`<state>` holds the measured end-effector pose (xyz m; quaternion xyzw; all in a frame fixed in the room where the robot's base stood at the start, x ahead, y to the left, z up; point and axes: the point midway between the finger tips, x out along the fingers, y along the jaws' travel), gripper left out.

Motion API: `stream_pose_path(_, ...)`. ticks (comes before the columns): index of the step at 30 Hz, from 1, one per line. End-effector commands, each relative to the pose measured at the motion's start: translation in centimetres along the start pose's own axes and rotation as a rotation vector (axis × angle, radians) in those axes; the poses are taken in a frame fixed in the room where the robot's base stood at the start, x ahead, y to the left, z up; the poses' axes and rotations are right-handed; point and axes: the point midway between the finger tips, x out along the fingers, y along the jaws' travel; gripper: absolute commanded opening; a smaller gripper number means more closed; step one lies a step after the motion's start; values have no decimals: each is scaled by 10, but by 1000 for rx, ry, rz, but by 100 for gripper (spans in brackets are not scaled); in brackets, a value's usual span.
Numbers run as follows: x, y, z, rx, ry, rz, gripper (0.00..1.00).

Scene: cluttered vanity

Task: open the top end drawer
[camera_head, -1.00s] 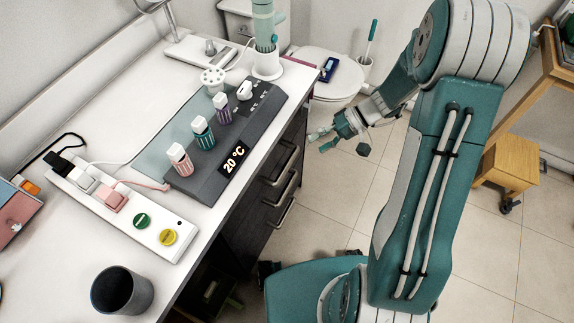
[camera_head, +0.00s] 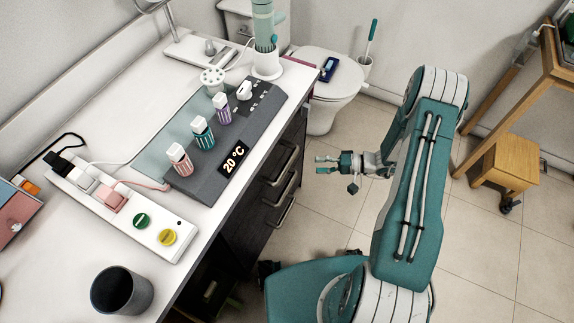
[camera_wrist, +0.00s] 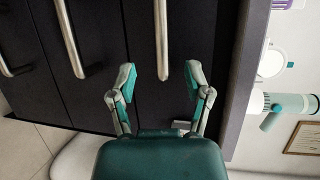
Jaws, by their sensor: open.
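The dark drawer unit sits under the white counter at its far end, with three stacked bar handles. The top drawer's handle (camera_head: 288,160) is nearest the counter. In the wrist view, which is turned sideways, this metal handle (camera_wrist: 162,40) lies closest to the counter edge. My gripper (camera_head: 320,163) is to the right of the handle in the head view, pointing at the drawers. In the wrist view my gripper (camera_wrist: 160,75) has its two fingers spread, with the handle's end showing between and beyond them. No contact is visible. The top drawer looks shut.
The two lower handles (camera_wrist: 70,40) are left of the top one in the wrist view. A grey control panel (camera_head: 205,180) with small bottles stands on the counter (camera_head: 215,215). A toilet (camera_head: 330,90) is behind the gripper.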

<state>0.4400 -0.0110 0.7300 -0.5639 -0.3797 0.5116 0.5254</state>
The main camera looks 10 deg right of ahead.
Motion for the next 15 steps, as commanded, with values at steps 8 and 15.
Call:
stream_pose_path(8, 42, 0, 1, 0, -8, 2, 64)
stream_pose_path(15, 84, 0, 2, 0, -6, 2, 64)
